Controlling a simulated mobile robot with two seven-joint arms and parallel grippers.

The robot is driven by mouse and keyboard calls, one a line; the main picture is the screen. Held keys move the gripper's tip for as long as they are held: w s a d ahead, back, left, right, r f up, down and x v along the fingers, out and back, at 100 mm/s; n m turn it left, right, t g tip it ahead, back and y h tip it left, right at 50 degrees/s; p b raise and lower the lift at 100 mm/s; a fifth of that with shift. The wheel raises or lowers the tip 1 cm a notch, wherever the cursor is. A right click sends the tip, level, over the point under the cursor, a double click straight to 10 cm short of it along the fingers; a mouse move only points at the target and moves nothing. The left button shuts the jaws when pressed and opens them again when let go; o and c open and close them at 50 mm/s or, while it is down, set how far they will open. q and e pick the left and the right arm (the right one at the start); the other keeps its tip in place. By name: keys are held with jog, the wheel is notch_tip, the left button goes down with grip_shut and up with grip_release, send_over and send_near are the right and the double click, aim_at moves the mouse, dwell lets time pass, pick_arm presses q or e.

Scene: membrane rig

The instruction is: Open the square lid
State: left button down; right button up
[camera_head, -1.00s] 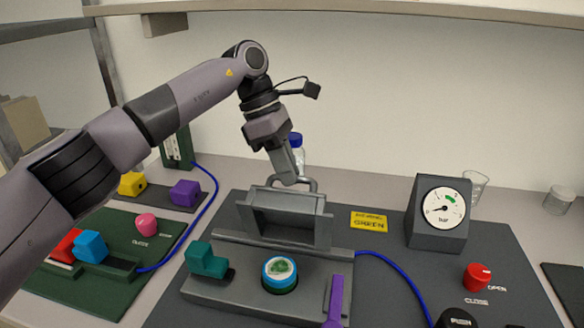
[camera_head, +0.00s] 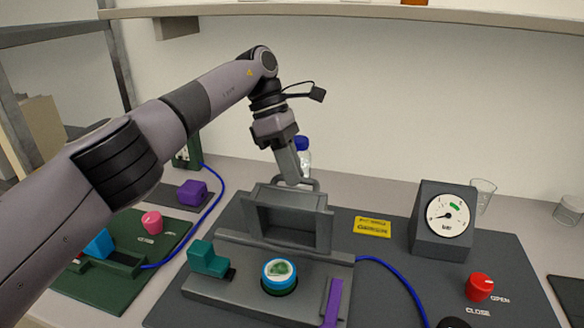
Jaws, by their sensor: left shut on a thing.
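The square lid (camera_head: 262,222) is a grey frame standing raised on its edge at the back of the grey rig base (camera_head: 240,300). Its hollow underside faces me. A metal handle (camera_head: 314,184) shows at its top edge. My left gripper (camera_head: 293,179) reaches down from above and behind the lid and is shut on the handle; the fingertips are partly hidden. My right gripper is not in view.
A teal block (camera_head: 206,258) and a purple lever (camera_head: 333,302) flank the round piece. A gauge box (camera_head: 440,225), red knob (camera_head: 478,287) and yellow label (camera_head: 372,227) lie to the right. A blue-capped bottle (camera_head: 302,158) stands behind. A green board (camera_head: 100,295) lies left.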

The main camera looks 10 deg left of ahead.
pick_arm(q)
jog(key=shift+f, duration=0.4)
jog(key=c, duration=1.1)
grip_release()
jog(key=shift+r, duration=0.1)
jog(key=shift+r, duration=0.1)
